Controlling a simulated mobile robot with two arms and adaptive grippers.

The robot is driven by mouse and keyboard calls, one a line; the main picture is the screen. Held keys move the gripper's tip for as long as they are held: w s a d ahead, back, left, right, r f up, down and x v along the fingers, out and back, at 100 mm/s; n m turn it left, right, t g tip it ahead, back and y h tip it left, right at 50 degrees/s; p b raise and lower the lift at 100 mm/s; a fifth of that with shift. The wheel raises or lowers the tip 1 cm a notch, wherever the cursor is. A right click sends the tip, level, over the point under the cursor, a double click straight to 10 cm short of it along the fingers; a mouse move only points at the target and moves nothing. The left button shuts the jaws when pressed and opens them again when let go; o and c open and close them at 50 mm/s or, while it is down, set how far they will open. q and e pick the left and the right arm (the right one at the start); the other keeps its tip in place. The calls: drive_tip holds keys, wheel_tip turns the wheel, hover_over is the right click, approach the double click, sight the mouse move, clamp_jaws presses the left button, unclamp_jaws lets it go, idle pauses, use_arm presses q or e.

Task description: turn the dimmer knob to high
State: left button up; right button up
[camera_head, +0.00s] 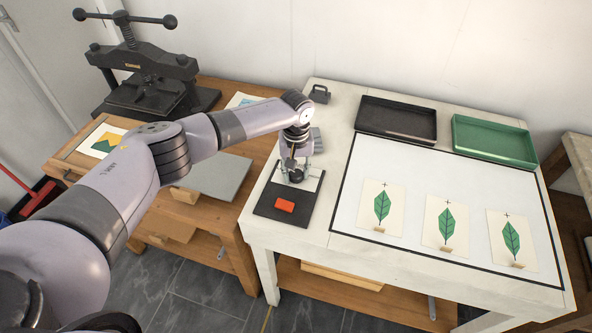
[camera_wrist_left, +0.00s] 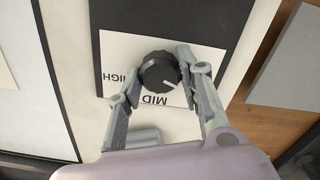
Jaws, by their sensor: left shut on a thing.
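The dimmer knob (camera_wrist_left: 156,72) is round, black and ribbed, on a white label card (camera_wrist_left: 115,48) fixed to a black board (camera_wrist_left: 190,15). In the wrist view the card reads MID below the knob and HIGH at its left. A pale pointer mark on the knob points down and right, a little to the right of MID. My left gripper (camera_wrist_left: 158,68) is shut on the knob, one finger on each side; its right finger covers part of the card. In the head view my left gripper (camera_head: 297,172) reaches down over the black board (camera_head: 262,203) and mostly hides the knob.
A red block or button (camera_head: 284,205) is on the board's near part. A black tray (camera_head: 397,119) and green tray (camera_head: 494,141) stand at the back of the white table. Leaf prints (camera_head: 446,224) lie on the bordered sheet at right. A black press (camera_head: 150,75) stands at left.

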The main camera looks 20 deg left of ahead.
use_arm(q)
drive_tip(key=c, duration=0.5)
